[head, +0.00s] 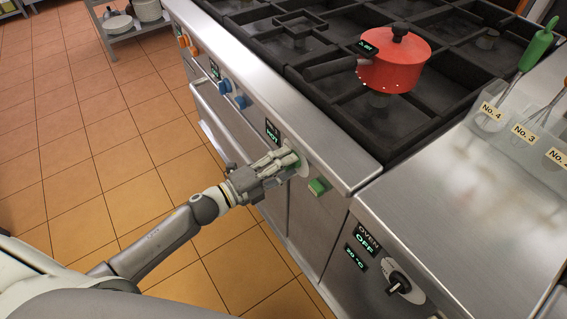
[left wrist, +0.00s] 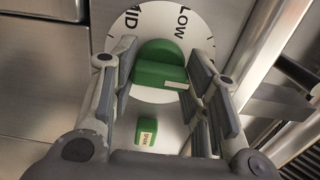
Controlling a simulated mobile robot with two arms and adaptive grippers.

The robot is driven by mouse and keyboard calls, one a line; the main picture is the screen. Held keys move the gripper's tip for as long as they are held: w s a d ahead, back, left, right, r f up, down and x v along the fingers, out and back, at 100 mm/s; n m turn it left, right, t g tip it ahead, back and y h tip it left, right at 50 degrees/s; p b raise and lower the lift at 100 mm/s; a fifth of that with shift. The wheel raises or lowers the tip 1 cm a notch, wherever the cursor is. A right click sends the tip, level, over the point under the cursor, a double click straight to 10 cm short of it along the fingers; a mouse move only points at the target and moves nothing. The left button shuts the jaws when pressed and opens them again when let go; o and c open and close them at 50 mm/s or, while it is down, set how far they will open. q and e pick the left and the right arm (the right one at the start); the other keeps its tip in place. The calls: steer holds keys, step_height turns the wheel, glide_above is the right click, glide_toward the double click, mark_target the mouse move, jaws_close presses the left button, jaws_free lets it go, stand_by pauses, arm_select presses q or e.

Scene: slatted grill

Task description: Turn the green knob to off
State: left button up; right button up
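The green knob (left wrist: 160,66) sits on a round white dial (left wrist: 222,22) with the words MID and LOW showing. A pale mark on the knob points toward the lower right in the left wrist view. My left gripper (left wrist: 160,88) is open, with one finger on each side of the knob; contact is not clear. In the head view my left gripper (head: 284,164) is at the stove front and hides most of the knob (head: 294,160). A small display above it (head: 272,132) seems to read HOT. My right gripper is out of view.
A green button (head: 318,186) sits right of the knob; it also shows between my fingers in the left wrist view (left wrist: 146,134). Blue knobs (head: 226,86) and orange knobs (head: 184,41) lie further left. A red pan (head: 394,70) stands on the grates. The oven knob (head: 398,284) is lower right.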

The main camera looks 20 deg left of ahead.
arm_select(q)
steer(key=o, duration=0.5)
steer(key=shift+c, duration=0.2)
steer(key=shift+s, duration=0.1)
steer(key=v, duration=1.2)
